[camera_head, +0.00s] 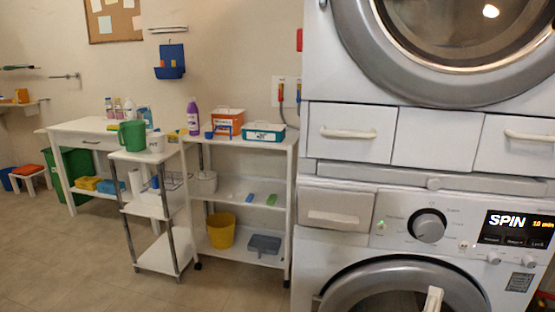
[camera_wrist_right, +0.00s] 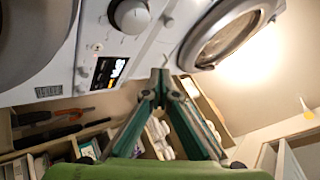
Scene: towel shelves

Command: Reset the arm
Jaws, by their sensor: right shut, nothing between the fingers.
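My right gripper (camera_wrist_right: 160,78) shows in the right wrist view. Its teal fingers meet at the tips, and nothing is held between them. It points toward the washing machine's front, with a gap that I cannot judge. A small green and dark piece at the bottom right corner of the head view may be part of my right arm. The stacked machines show in the head view: the lower washer (camera_head: 395,205) has a grey knob (camera_head: 428,226) and a lit display (camera_head: 515,228) reading SPIN. My left gripper is not in view.
A white shelf unit (camera_head: 240,147) holds a purple bottle, boxes and a yellow bucket (camera_head: 221,230). A narrow white trolley (camera_head: 153,209) and a white table (camera_head: 70,130) stand left of it. The floor (camera_head: 60,270) at front left is clear.

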